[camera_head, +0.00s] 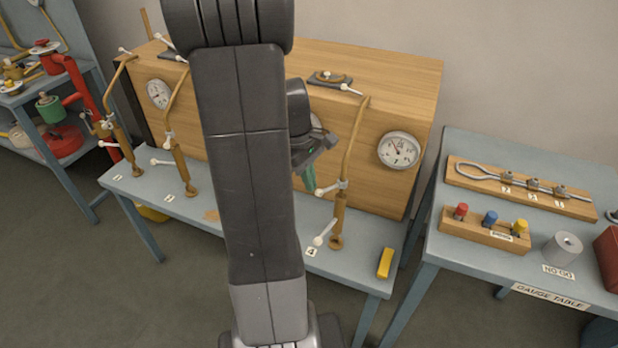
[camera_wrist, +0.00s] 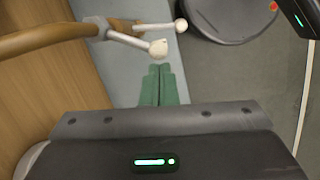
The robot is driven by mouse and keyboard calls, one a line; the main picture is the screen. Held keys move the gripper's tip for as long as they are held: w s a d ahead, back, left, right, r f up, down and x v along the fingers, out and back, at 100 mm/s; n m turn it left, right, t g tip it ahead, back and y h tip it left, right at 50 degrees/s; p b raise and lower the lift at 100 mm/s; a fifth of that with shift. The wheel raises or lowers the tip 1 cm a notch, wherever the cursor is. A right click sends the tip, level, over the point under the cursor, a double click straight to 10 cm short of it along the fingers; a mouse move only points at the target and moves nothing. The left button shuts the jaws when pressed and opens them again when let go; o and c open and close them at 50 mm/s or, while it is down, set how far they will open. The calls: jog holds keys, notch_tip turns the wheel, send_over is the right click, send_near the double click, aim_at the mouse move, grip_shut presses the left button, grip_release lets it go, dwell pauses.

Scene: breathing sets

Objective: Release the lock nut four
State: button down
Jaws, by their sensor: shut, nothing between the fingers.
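Station four is the brass post (camera_head: 338,215) beside the label "4" (camera_head: 311,252). A curved brass tube (camera_head: 355,135) rises from it. A grey lever with a white ball end (camera_head: 321,192) sticks out at the tube's joint, and a lower ball-ended lever (camera_head: 326,233) sits near the foot. Which of these works the lock nut I cannot tell. My gripper (camera_head: 308,188) is just left of the upper lever, its green fingers pointing down. In the wrist view the green fingers (camera_wrist: 162,72) are together and empty, their tips just below a white ball (camera_wrist: 158,48); contact is unclear.
A wooden panel box (camera_head: 390,85) with round gauges (camera_head: 398,150) stands behind the posts. A yellow block (camera_head: 385,263) lies on the bench's right end. The gauge table (camera_head: 450,255) with blocks and plugs stands at right. My arm hides the middle of the bench.

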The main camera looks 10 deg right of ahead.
aim_at(322, 193)
jog(key=shift+s+n, duration=0.15)
jog(key=shift+n, duration=0.15)
jog(key=s+n, duration=0.1)
jog(key=n, duration=0.1)
jog(key=s+d+n+t+p, duration=0.1)
jog(key=s+n, duration=0.1)
jog(key=s+d+n+p, duration=0.1)
jog(key=n, duration=0.1)
jog(key=shift+s+r+h, duration=0.1)
jog(key=shift+s+h, duration=0.2)
jog(key=shift+h, duration=0.1)
jog(key=shift+s+d+n+t+p, duration=0.25)
jog(key=shift+s+d+n+p, duration=0.15)
jog(key=shift+d+n+p, duration=0.45)
jog(key=shift+s+d+n+t+p, duration=0.3)
jog(key=shift+s+d+n, duration=0.2)
jog(key=shift+n, duration=0.65)
jog(key=shift+s+d+n+t+p, duration=0.3)
jog(key=shift+d+n+p, duration=0.35)
jog(key=shift+n, duration=0.35)
jog(key=shift+d, duration=0.1)
